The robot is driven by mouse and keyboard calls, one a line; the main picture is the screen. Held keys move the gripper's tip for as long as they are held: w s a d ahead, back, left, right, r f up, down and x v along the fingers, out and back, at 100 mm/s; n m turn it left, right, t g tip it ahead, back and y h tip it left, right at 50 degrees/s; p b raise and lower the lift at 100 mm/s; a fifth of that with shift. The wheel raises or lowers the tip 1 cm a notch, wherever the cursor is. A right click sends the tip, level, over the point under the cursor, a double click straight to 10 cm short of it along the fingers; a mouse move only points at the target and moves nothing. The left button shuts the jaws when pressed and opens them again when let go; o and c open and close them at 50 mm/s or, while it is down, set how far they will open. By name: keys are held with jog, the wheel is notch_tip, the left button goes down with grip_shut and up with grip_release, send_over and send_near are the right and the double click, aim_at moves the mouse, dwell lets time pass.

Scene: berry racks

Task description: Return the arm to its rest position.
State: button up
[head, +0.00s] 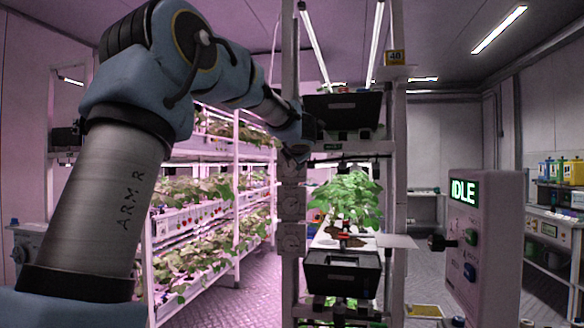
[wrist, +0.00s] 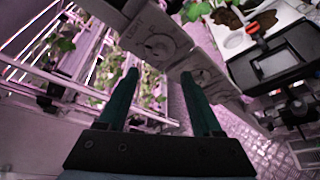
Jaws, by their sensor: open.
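My arm reaches from the lower left of the head view up and across to the rack post (head: 291,215). My gripper is at its far end, small and dark against the post, so its fingers are hard to make out there. In the wrist view my gripper (wrist: 159,76) shows two teal fingers spread apart with nothing between them. Beyond the fingertips are grey plates with round dials (wrist: 158,46) on the post. I cannot tell how close the fingertips are to them.
A lit rack right of the post holds a leafy plant (head: 347,198) and a black bin (head: 342,275). A control box (head: 482,245) reading "IDLE" stands at the right. Planted racks (head: 210,235) stand at the left. Open floor (head: 262,285) shows between the racks.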

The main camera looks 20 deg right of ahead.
jog(key=shift+s, duration=0.35)
jog(key=s+a+f+m+g, duration=0.2)
jog(key=s+a+f+m, duration=0.1)
jog(key=a+f+m, duration=0.4)
jog(key=s+a+f+m+g, duration=0.2)
jog(key=s+a+f+m, duration=0.15)
jog(key=f, duration=0.45)
jog(key=s+a+f+m+g, duration=0.2)
jog(key=s+a+f+m, duration=0.2)
jog(key=f+m, duration=0.3)
jog(key=s+a+f+m+g+y, duration=0.1)
jog(key=s+a+f+m+g, duration=0.2)
jog(key=s+a+f, duration=0.4)
jog(key=s+a+f+m+g+y, duration=0.1)
jog(key=s+a+f+m+g, duration=0.2)
jog(key=s+a+f, duration=0.5)
jog(key=s+a+g, duration=0.1)
jog(key=s, duration=0.6)
jog(key=shift+a+f+y, duration=0.3)
jog(key=shift+y, duration=0.1)
jog(key=shift+m, duration=0.25)
